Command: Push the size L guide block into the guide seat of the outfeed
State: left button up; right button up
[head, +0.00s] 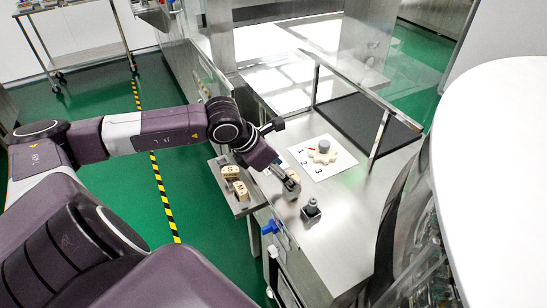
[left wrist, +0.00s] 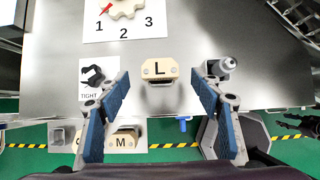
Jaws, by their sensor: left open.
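The size L guide block (left wrist: 160,71), pale wood-coloured with a black L, sits at the edge of the steel outfeed table in the left wrist view. In the head view the block (head: 293,176) is partly covered by my gripper. My left gripper (left wrist: 160,88) is open, its blue-padded fingers on either side of the block with gaps, not gripping it. In the head view the gripper (head: 288,188) reaches down at the table's near edge. A grey metal shape (left wrist: 162,100) shows just below the block; I cannot tell whether it is the guide seat.
Blocks marked S (head: 231,171) and M (head: 240,191) lie on a side shelf (head: 236,208). A grey knob fitting (head: 311,208) stands close right of the gripper. A 1-2-3 dial (head: 323,152) is farther back. Bare steel (head: 345,215) lies to the right.

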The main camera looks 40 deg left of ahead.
pick_arm(q)
jog(key=v, duration=0.6)
jog(key=shift+r, duration=0.15)
